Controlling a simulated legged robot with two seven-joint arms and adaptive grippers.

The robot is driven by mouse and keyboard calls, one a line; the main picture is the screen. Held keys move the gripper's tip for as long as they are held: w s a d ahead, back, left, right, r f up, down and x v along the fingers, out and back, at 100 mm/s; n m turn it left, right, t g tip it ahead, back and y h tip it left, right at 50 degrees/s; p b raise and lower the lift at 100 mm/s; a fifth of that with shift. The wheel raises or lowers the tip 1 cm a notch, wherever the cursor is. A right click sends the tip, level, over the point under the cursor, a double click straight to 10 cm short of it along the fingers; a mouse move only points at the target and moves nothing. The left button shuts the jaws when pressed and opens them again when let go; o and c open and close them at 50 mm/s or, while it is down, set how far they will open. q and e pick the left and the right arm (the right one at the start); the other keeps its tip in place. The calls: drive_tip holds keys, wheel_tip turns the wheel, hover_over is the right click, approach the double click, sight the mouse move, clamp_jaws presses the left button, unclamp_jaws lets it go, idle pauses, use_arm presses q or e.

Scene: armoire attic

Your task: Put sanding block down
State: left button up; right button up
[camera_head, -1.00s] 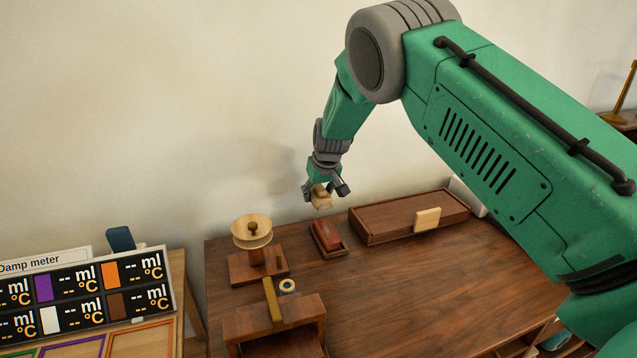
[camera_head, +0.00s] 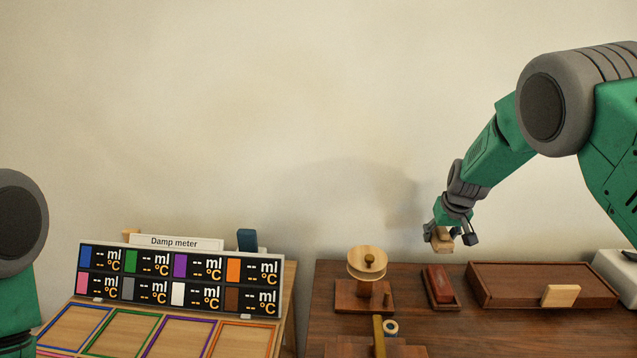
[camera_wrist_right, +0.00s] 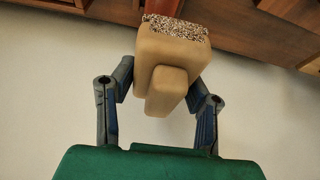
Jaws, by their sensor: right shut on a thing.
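The sanding block (camera_head: 441,238) is a small tan block held in my right gripper (camera_head: 452,238), above the back of the wooden bench. In the right wrist view the block (camera_wrist_right: 168,68) sits between the two fingers of the gripper (camera_wrist_right: 158,92), with a speckled gritty face at its far end. The right gripper is shut on it. Below it on the bench is a small dark wooden tray (camera_head: 455,303) with a reddish block (camera_head: 438,283) in it. My left gripper is out of view; only part of the left arm shows at the left edge.
A long wooden box (camera_head: 520,282) with a pale block (camera_head: 561,296) at its front stands on the bench (camera_head: 480,335) at right. A wooden stand with a round pale top (camera_head: 367,262) is left of the tray. A Damp meter board (camera_head: 180,280) stands at left.

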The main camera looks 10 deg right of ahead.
drive_tip(key=s+a+r+n, duration=0.1)
drive_tip(key=s+a+r, duration=0.1)
drive_tip(key=s+a, duration=0.7)
drive_tip(key=s+a+r+n+y, duration=0.1)
drive_tip(key=s+a, duration=0.8)
drive_tip(key=s, duration=0.7)
drive_tip(key=shift+a+r+n, duration=0.3)
drive_tip(key=shift+a+r, duration=0.05)
drive_tip(key=shift+a, duration=0.05)
